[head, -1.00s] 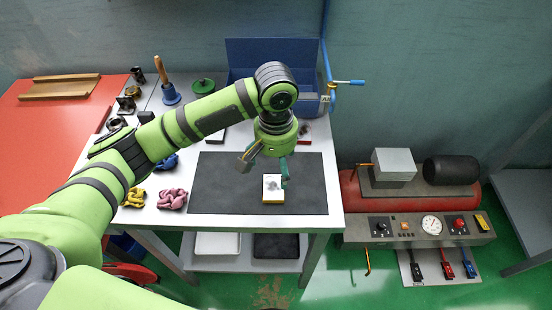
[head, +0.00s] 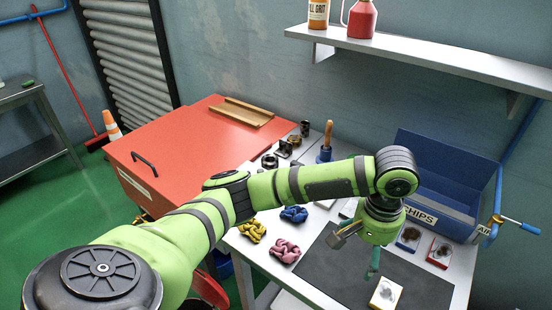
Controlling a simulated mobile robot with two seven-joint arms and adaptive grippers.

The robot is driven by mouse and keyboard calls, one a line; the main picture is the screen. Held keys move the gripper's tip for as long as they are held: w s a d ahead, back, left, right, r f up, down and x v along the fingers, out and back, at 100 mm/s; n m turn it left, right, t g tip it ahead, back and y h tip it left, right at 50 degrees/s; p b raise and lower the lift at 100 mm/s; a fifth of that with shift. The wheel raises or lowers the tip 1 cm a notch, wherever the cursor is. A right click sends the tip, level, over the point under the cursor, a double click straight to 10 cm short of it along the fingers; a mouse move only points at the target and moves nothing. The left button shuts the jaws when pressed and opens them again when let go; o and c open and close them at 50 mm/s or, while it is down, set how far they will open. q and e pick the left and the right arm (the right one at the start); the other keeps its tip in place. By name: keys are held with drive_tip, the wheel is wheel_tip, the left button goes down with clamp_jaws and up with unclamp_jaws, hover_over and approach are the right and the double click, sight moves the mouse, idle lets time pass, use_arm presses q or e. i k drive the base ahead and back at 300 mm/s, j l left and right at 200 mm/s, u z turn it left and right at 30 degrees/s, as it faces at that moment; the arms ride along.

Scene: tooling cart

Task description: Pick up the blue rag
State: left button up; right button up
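The blue rag (head: 294,214) lies crumpled on the grey cart top, behind the pink rag (head: 285,250) and to the right of the yellow rag (head: 252,231). My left arm passes just behind and above it. My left gripper (head: 355,260) is to the right of the blue rag, above the dark mat, with its fingers spread apart and nothing between them. My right gripper is not in view.
A blue chips bin (head: 432,205) stands at the back right. A red cabinet (head: 190,150) adjoins the cart's left side. A wall shelf (head: 430,55) hangs above.

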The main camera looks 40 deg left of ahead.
sight(298, 215)
drive_tip(key=u, duration=1.15)
